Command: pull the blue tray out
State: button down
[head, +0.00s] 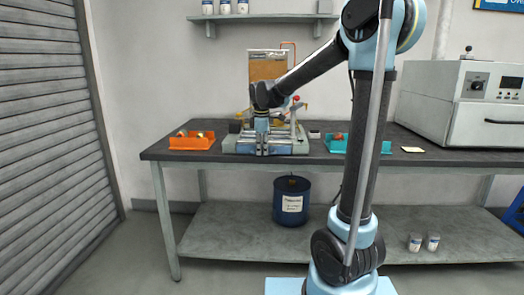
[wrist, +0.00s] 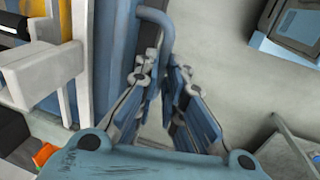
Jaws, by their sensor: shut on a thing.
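A grey and blue winding machine (head: 290,147) sits on the bench. The blue tray (wrist: 112,40) shows in the wrist view as a flat blue part along the machine's side, with a curved blue-grey bar handle (wrist: 155,16) standing out from it. My gripper (wrist: 166,78) has its two fingers on either side of this handle and is shut on it. In the head view my gripper (head: 262,149) points down at the machine's front. It hides part of the machine front, and the tray's outline cannot be made out there.
An orange bin (head: 192,142) with parts stands left of the machine. A teal bin (head: 336,145) is to its right, partly behind my arm. A white oven-like box (head: 470,105) stands further right. A dark blue drum (head: 291,205) is on the lower shelf. Floor in front is clear.

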jog(key=s, duration=1.8)
jog(key=shift+s+a, duration=0.25)
jog(key=shift+a, duration=0.05)
jog(key=c, duration=1.7)
grip_release()
jog(key=r, duration=0.4)
jog(key=s+r, duration=0.1)
jog(key=r, duration=0.3)
jog(key=s+r, duration=0.1)
jog(key=r, duration=0.2)
jog(key=shift+r, duration=0.4)
jog(key=shift+f, duration=0.1)
